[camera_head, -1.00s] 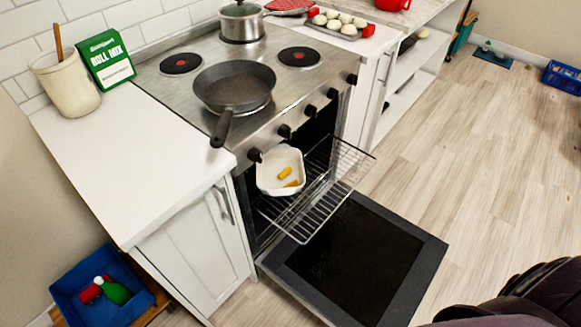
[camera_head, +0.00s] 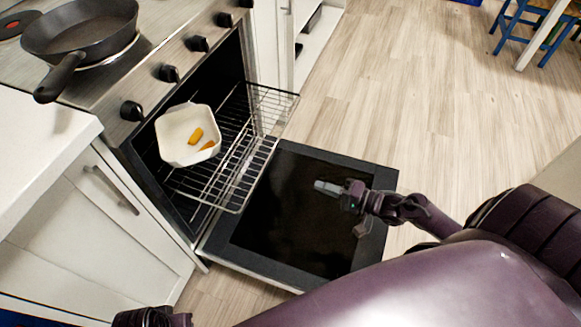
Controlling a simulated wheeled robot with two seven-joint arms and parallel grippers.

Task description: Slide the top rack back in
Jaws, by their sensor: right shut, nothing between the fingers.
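The top rack (camera_head: 249,150) is a wire oven rack pulled partway out of the oven, over the lowered oven door (camera_head: 300,262). A white square dish (camera_head: 173,144) with orange pieces (camera_head: 196,135) in it sits on the rack's left part. My right gripper (camera_head: 320,186) is shut and empty, pointing left over the open door, to the right of the rack and apart from it. Part of my left arm shows at the bottom edge, but its fingers are not visible.
A dark frying pan (camera_head: 85,32) stands on the stovetop, its handle jutting past the front. Control knobs (camera_head: 168,73) line the oven front. A white cabinet (camera_head: 75,215) stands at left. Wood floor (camera_head: 390,85) is open to the right. A blue stool (camera_head: 510,28) stands far right.

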